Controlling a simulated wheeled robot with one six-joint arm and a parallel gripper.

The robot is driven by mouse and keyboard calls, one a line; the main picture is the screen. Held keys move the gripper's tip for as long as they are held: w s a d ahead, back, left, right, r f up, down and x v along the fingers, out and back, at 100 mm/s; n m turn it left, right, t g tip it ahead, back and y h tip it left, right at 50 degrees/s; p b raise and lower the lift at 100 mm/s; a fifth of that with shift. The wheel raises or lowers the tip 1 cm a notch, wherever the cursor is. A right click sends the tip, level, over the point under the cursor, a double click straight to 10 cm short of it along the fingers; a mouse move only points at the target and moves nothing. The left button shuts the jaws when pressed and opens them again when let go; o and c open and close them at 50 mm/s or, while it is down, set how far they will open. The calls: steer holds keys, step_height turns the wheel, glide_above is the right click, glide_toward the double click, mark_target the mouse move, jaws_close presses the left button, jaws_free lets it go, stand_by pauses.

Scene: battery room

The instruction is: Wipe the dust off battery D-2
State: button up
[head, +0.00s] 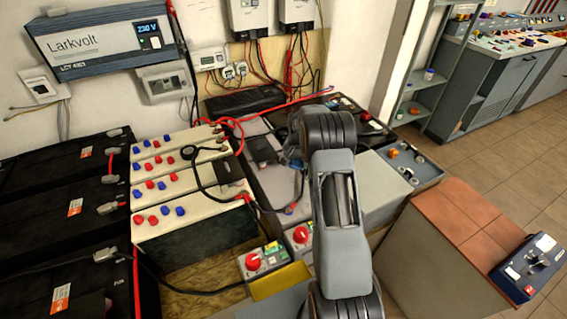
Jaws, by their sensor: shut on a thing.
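No label reading D-2 is legible, so I cannot tell which battery it is. Black batteries (60,225) with orange labels stand at the left. Cream batteries (195,222) with red and blue caps stand in the middle. Grey batteries (268,178) stand right of them, partly behind my arm. Dust cannot be made out clearly at this size; the front cream battery's side looks darkened. My arm reaches forward over the grey batteries. My gripper's fingers are hidden behind my arm, and anything they hold is hidden too.
Red and black cables run across the batteries. Two boxes with red knobs, one a switch box (263,260), stand in front, near a yellow flat piece (281,282). A Larkvolt unit (110,42) hangs on the wall. A brown-topped block (460,235) stands right; tiled floor (500,160) is open beyond.

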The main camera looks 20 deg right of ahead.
steer(key=shift+r+p, duration=0.95)
steer(key=shift+r, duration=0.95)
